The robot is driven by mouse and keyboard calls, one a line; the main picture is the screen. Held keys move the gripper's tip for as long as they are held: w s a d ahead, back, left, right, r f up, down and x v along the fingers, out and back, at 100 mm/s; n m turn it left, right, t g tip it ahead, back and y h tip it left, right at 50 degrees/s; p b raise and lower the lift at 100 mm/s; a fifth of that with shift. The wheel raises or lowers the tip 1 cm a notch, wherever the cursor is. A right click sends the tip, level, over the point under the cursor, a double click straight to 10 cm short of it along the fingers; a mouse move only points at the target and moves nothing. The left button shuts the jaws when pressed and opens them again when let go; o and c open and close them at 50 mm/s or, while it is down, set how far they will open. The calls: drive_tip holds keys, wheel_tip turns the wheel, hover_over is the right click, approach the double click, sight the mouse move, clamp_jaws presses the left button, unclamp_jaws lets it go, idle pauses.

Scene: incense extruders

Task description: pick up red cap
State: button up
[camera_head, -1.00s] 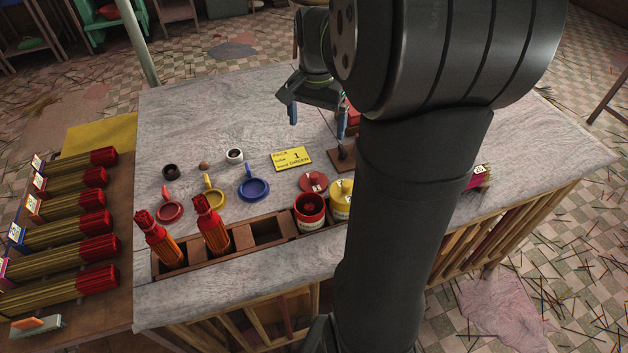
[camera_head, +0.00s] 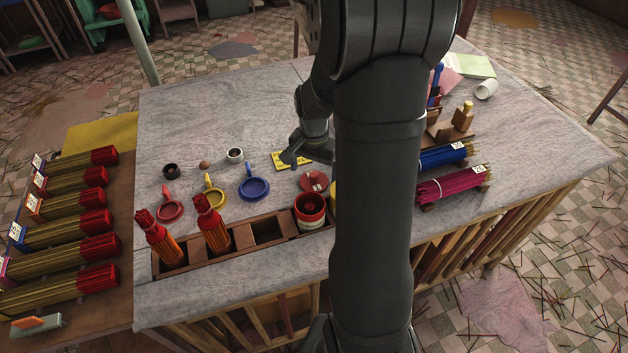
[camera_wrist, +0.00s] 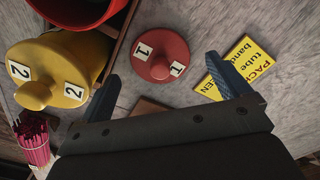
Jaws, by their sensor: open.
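The red cap (camera_head: 315,181) is a round lid with a knob and white "1" labels. It lies on the grey tabletop behind the open red container (camera_head: 310,210). In the wrist view the red cap (camera_wrist: 161,54) shows between and slightly beyond the fingertips. My gripper (camera_wrist: 162,70) is open and empty, one finger on each side of the cap. I cannot tell its height above the cap.
The yellow lid (camera_wrist: 48,76) with "2" labels is close to the left finger. A yellow card (camera_wrist: 240,68) lies beside the right finger. A wooden rack (camera_head: 205,262) runs along the front. Pink (camera_head: 450,184) and blue (camera_head: 440,157) bundles lie to the right.

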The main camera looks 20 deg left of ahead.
wheel_tip(320, 180, down, 2)
drive_tip(key=shift+f, duration=0.15)
drive_tip(key=c, duration=1)
drive_tip(key=shift+c, duration=0.2)
